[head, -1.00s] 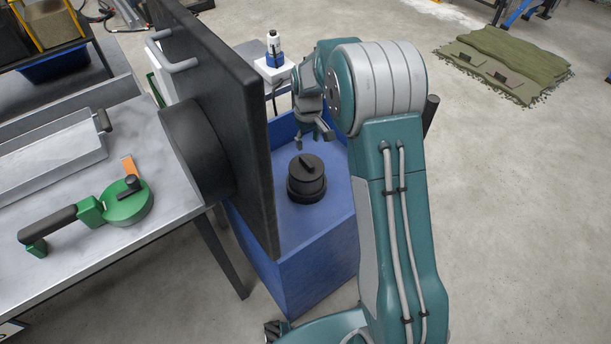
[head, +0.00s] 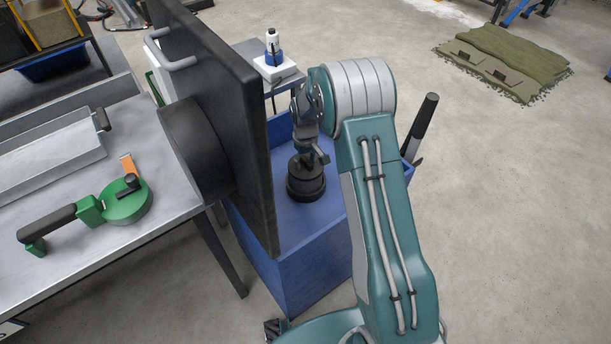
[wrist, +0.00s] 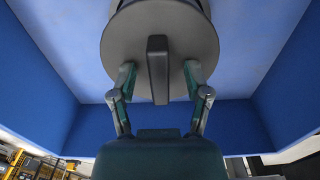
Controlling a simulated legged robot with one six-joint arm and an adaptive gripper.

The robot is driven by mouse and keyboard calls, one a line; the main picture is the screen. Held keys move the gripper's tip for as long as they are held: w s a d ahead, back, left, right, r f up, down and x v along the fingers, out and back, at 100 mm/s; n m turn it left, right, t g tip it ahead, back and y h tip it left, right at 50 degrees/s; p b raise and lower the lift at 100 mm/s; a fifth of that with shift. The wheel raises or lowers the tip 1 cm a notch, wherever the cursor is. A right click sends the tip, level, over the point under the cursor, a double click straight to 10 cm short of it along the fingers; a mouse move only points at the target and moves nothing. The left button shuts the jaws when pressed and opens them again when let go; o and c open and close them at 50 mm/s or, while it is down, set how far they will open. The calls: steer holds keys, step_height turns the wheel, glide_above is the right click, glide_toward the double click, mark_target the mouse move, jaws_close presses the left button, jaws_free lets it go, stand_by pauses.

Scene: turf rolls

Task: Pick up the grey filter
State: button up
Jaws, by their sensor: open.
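The filter (head: 306,187) is a dark grey, nearly black cylinder that stands upright in the blue bin (head: 300,282). It has a raised bar handle on its top, and it also shows in the wrist view (wrist: 205,45). My gripper (head: 312,160) is just above the filter's top and hides part of it in the head view. In the wrist view my gripper (wrist: 158,78) is open, with one finger on each side of the bar handle. A gap shows between each finger and the handle.
A large black upright panel (head: 240,130) stands close along the left side of the bin. A workbench (head: 80,255) on the left holds a green and orange tool (head: 120,205). A black-handled tool (head: 424,125) stands at the bin's right corner. Open floor lies to the right.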

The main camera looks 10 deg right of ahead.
jaws_close()
